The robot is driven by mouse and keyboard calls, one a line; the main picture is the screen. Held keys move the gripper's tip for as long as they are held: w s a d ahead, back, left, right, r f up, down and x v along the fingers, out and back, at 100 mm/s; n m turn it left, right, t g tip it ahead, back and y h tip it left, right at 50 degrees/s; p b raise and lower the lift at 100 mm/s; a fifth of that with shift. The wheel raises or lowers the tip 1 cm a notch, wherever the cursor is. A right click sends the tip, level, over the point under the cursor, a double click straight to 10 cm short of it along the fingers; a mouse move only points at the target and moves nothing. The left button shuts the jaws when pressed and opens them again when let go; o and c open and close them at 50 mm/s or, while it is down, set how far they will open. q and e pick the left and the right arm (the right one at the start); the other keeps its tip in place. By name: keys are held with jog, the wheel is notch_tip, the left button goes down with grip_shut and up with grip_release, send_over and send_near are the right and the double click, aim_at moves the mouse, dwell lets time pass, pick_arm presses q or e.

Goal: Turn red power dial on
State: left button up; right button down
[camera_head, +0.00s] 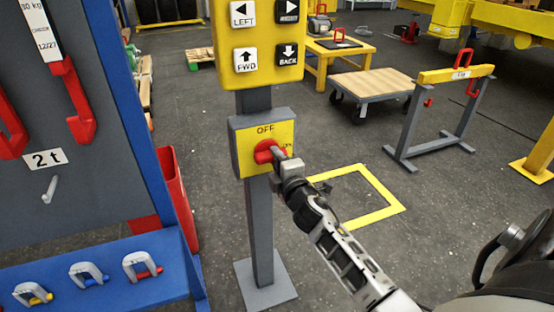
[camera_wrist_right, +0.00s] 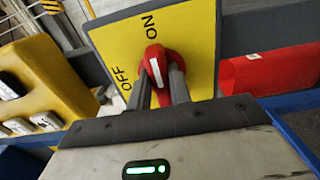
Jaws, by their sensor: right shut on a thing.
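The red power dial (camera_head: 265,152) sits on a yellow plate (camera_head: 244,158) on a grey post, with OFF printed above it and ON to its right in the head view. My right gripper (camera_head: 280,156) reaches it from the lower right and covers part of it. In the right wrist view the two fingers (camera_wrist_right: 160,88) are shut on the red dial (camera_wrist_right: 153,52), one on each side. The dial's white stripe lies roughly in line with the ON print there; which end is its pointer I cannot tell. My left gripper is not in view.
A yellow button panel (camera_head: 265,40) with arrow keys stands above the dial on the same post. A blue-framed rack (camera_head: 130,110) and a red bin (camera_head: 175,190) are to the left. Open floor with a yellow square outline (camera_head: 395,208) lies to the right.

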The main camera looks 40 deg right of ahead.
jog(key=c, duration=1.3)
grip_release()
jog(key=b+v, duration=0.1)
jog(key=v, duration=1.5)
jog(key=shift+f, duration=0.1)
